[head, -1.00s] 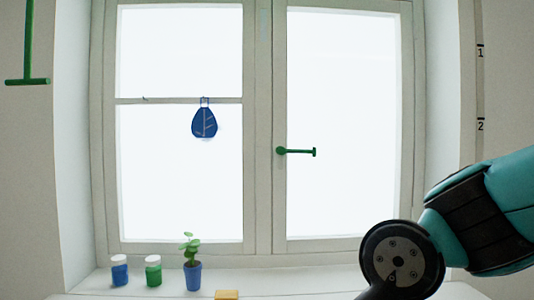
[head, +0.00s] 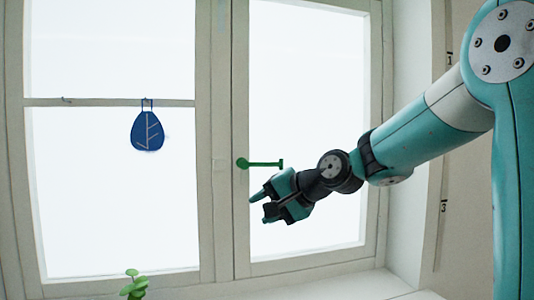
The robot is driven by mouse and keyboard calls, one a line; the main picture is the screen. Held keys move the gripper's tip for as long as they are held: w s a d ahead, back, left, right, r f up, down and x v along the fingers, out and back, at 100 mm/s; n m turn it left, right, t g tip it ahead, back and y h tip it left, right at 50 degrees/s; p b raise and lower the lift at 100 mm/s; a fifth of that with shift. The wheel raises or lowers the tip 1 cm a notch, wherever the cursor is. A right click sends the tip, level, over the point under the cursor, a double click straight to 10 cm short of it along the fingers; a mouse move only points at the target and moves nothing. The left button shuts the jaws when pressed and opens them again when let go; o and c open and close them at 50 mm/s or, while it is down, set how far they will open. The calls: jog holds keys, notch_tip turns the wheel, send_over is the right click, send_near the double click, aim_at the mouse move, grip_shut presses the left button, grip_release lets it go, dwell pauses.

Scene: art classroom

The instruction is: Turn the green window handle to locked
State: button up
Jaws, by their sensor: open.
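The green window handle (head: 260,163) sits on the left frame of the right-hand window sash in the head view. Its round pivot is at the left, and its lever points horizontally right, over the bright pane. My gripper (head: 258,207) is open and empty, just below the handle and apart from it in the picture. Its fingers point left. How far it is from the window in depth I cannot tell.
The top of a green plant (head: 134,286) shows at the bottom left. A wall strip with numbers (head: 443,208) is at the right. The window sill (head: 367,287) is clear at the right.

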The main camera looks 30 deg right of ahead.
aim_at(270, 164)
jog(key=w+d+r+m+t+h+p, duration=0.15)
jog(key=d+r+m, duration=0.25)
jog(key=d, duration=0.4)
jog(key=w+d+r+m+t+h, duration=0.25)
jog(key=d+r+m, duration=0.2)
jog(key=d, duration=0.25)
jog(key=shift+n+t+y, duration=0.3)
jog(key=shift+n+t, duration=0.05)
jog(key=shift+t, duration=0.05)
jog(key=p+x, duration=0.8)
jog(key=x, duration=0.8)
jog(key=shift+w, duration=0.35)
grip_shut()
